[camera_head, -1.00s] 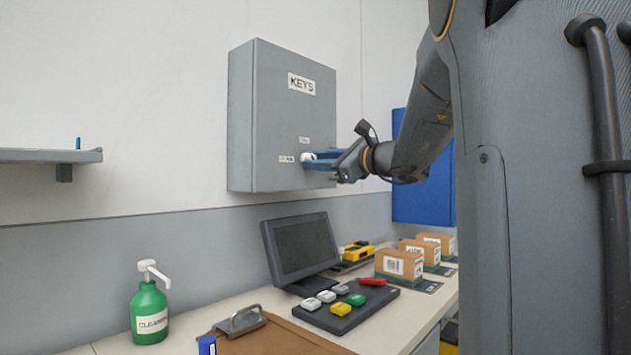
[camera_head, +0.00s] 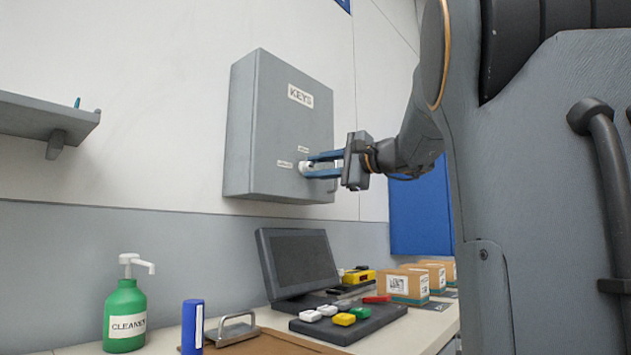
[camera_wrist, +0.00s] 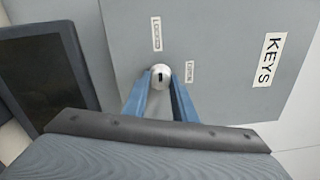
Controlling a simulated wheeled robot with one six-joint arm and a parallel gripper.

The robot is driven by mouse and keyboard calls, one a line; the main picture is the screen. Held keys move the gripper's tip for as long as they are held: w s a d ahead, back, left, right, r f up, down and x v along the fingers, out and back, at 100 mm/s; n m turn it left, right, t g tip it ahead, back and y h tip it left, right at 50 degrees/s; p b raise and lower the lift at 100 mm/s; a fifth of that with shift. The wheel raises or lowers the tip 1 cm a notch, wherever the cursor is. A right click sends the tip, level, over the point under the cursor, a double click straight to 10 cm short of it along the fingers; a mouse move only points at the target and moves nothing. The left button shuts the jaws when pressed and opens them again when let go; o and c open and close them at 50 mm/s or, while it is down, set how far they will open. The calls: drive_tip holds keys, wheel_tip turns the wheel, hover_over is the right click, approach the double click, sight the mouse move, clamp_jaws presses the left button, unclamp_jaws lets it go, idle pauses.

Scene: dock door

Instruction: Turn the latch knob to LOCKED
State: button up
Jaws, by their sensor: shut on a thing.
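A grey key cabinet (camera_head: 270,120) labelled KEYS hangs on the wall in the head view. Its small pale round latch knob (camera_head: 304,168) is on the lower front. My gripper (camera_head: 308,165) is shut on the knob, with one blue finger above the other. In the wrist view the knob (camera_wrist: 160,74) sits between the two fingertips (camera_wrist: 161,80). A dark mark on it runs roughly up and down the picture. The LOCKED label (camera_wrist: 156,34) is above the knob there, and the OPEN label (camera_wrist: 189,71) is to its right.
Below, the bench holds a monitor (camera_head: 297,262), a dark tray (camera_head: 350,326) with coloured tags, cardboard boxes (camera_head: 405,285), a green cleaner bottle (camera_head: 124,318) and a blue cylinder (camera_head: 192,327). A shelf (camera_head: 45,118) juts from the wall at left. Space before the cabinet is clear.

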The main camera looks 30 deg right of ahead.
drive_tip(key=shift+n+b, duration=0.45)
drive_tip(key=shift+n, duration=0.05)
drive_tip(key=o, duration=1)
drive_tip(key=shift+o, duration=0.2)
drive_tip(key=shift+s, duration=0.1)
drive_tip(key=v, duration=0.7)
drive_tip(key=shift+s, duration=0.3)
